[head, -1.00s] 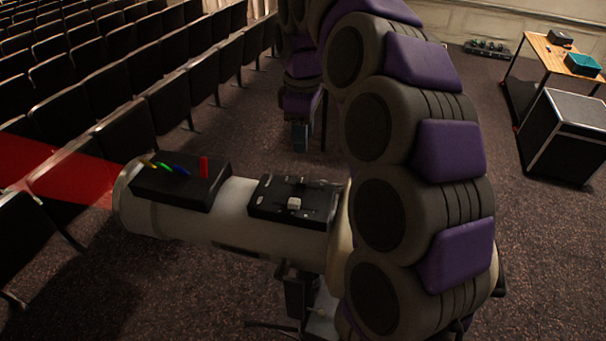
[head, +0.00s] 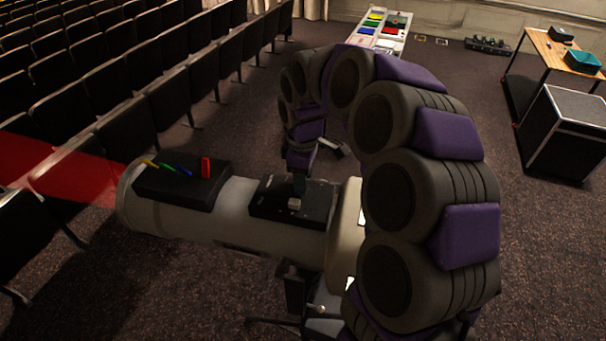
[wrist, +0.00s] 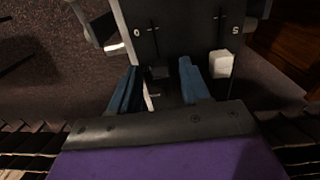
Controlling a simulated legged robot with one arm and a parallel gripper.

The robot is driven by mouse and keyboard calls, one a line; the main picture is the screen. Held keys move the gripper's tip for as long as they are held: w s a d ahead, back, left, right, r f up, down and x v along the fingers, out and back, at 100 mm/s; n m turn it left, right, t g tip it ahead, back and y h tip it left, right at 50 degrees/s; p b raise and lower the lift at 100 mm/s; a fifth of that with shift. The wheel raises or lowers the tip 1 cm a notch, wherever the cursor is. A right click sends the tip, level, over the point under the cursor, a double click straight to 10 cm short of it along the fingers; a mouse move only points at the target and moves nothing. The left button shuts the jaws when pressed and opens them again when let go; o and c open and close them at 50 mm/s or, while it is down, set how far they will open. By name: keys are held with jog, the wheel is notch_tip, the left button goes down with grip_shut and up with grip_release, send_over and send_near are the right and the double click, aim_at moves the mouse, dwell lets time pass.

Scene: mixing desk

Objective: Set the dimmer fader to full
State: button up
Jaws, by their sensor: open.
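A white drum-shaped lamp body (head: 240,226) carries a black fader panel (head: 264,204) on its right part. In the wrist view the panel (wrist: 184,38) shows two slots with the marks 0 and 5. A dark knob (wrist: 158,73) is on the left slot, and a white knob (wrist: 220,64) is on the right slot, outside my right finger. The white knob also shows in the head view (head: 295,203). My gripper (wrist: 158,64) is open, with its blue fingers either side of the dark knob; contact is unclear. I cannot read which fader is the dimmer.
A second black box (head: 180,190) with yellow, green, blue and red levers sits to the left on the lamp. Rows of dark seats (head: 90,90) fill the left. A table with coloured items (head: 383,30), a black case (head: 562,130) and a wooden desk (head: 552,47) stand farther back.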

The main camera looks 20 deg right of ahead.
grip_shut()
dwell(0.5)
